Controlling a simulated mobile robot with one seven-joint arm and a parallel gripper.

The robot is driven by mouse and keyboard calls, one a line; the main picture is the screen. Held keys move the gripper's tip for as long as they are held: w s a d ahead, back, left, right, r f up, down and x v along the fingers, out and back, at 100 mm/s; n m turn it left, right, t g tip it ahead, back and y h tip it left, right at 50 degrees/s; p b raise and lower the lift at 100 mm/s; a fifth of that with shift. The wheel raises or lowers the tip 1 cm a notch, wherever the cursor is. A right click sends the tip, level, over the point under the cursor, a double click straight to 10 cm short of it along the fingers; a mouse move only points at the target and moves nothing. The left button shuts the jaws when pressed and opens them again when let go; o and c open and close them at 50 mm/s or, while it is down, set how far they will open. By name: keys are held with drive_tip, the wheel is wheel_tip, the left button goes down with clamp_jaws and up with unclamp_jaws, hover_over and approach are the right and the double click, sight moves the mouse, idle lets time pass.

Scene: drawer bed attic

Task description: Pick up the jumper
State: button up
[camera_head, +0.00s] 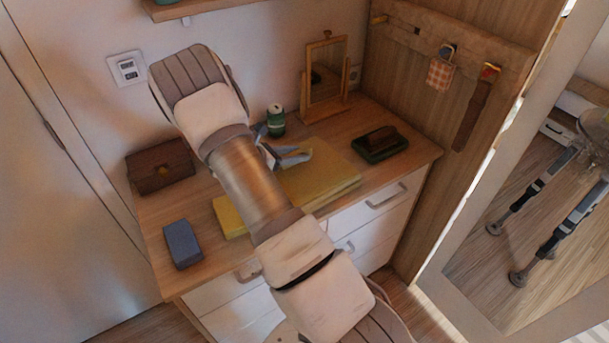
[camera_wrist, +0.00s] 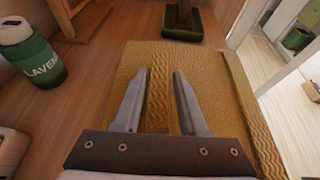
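The jumper is a folded yellow knit (camera_head: 318,180) lying flat on the wooden dresser top, partly hidden by my arm in the head view. In the wrist view the jumper (camera_wrist: 215,75) fills the middle, with a cable pattern down its centre and along its right side. My gripper (camera_wrist: 163,75) is open, its two fingers apart over the jumper with nothing held between them. In the head view my gripper (camera_head: 290,157) is over the back part of the jumper. I cannot tell whether the fingertips touch the knit.
On the dresser stand a green-and-white canister (camera_head: 276,121), a mirror (camera_head: 325,78), a green tray with a brown object (camera_head: 379,144), a brown bag (camera_head: 160,167) and a blue box (camera_head: 183,244). A wooden panel with hooks (camera_head: 440,50) rises at right.

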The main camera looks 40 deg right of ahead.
clamp_jaws()
idle(1.1)
